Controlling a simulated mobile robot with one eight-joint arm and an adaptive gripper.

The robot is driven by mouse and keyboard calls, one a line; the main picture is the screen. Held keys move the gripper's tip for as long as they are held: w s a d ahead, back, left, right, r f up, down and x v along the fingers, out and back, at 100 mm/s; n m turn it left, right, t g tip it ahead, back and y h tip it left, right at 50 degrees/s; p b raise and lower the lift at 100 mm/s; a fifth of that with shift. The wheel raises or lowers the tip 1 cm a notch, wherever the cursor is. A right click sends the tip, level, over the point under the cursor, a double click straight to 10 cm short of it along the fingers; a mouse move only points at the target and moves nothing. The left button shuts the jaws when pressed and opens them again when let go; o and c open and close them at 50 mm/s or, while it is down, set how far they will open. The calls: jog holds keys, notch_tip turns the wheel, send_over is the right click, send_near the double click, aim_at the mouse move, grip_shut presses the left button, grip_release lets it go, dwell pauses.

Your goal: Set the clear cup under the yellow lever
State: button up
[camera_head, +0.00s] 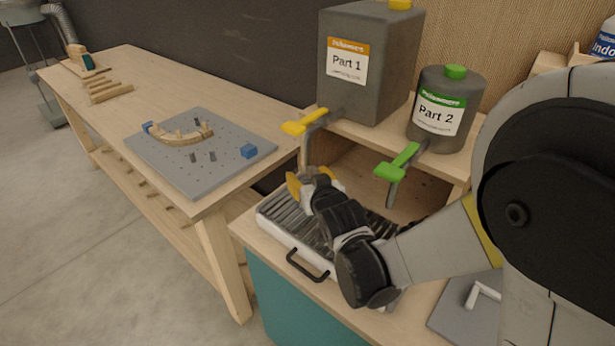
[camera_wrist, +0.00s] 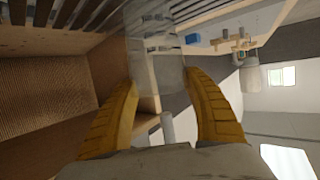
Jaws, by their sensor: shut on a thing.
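My gripper (camera_head: 308,182) is low over the slatted tray, a little below the yellow lever (camera_head: 304,122). In the wrist view its two yellow fingers (camera_wrist: 160,82) are closed on the sides of the clear cup (camera_wrist: 155,48), which is see-through and hard to outline. In the head view the cup is mostly hidden by the fingers and wrist. The yellow lever sits on the spout of the grey "Part 1" container (camera_head: 368,95). I cannot tell whether the cup touches the tray.
The white tray (camera_head: 275,232) with dark slats and a black handle lies under the spouts. A green lever (camera_head: 397,162) on the "Part 2" container (camera_head: 445,112) hangs to the right. A workbench (camera_head: 135,80) with a grey pegboard plate (camera_head: 165,165) stands at left.

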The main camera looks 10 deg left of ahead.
jog(key=shift+f, duration=0.2)
jog(key=o, duration=0.8)
jog(key=shift+c, duration=0.2)
jog(key=shift+r, duration=0.1)
jog(key=shift+r, duration=0.25)
jog(key=p+v, duration=0.3)
jog(key=v, duration=0.9)
jog(key=shift+f, duration=0.15)
